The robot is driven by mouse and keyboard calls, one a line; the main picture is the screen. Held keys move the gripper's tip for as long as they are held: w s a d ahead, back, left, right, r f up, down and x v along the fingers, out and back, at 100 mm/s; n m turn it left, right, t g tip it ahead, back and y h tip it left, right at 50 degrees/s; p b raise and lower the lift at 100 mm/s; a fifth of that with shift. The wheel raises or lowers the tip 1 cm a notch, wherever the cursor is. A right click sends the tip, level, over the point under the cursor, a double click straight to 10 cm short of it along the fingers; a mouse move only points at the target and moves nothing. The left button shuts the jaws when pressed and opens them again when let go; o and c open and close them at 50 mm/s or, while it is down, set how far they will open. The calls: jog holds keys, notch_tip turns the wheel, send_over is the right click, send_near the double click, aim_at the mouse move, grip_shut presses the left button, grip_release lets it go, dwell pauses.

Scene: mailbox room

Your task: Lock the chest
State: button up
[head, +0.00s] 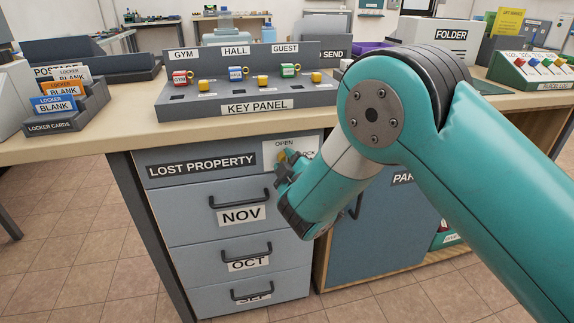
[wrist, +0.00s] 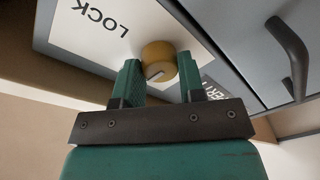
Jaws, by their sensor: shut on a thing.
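The chest is a grey-blue drawer unit under the counter, with a LOST PROPERTY front (head: 202,167) and drawers marked NOV, OCT and SEP, all closed. At its top right a white plate (head: 272,149) carries the words OPEN and LOCK, partly hidden by my gripper. A round yellow-brown knob (wrist: 158,60) sits on this plate, with a pale mark on its face. My gripper (head: 286,164) is at the knob, and in the wrist view its two green fingers (wrist: 160,80) are shut on it from either side. LOCK reads upside down beside the knob there.
My arm crosses the right side of the head view and partly covers a blue cabinet door (head: 375,235). The key panel (head: 240,105) with several keys stands on the counter above. Drawer handles (head: 240,199) stick out below my gripper.

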jog(key=m+t+b, duration=0.1)
jog(key=m+b, duration=0.8)
jog(key=b, duration=0.5)
jog(key=m+t+h+b, duration=0.1)
jog(key=m+b, duration=0.8)
jog(key=b, duration=0.6)
jog(key=shift+d+f+m, duration=0.1)
jog(key=shift+m, duration=0.2)
jog(key=o, duration=0.9)
jog(key=shift+h, duration=0.3)
jog(key=v, duration=1.7)
jog(key=shift+s+d, duration=0.15)
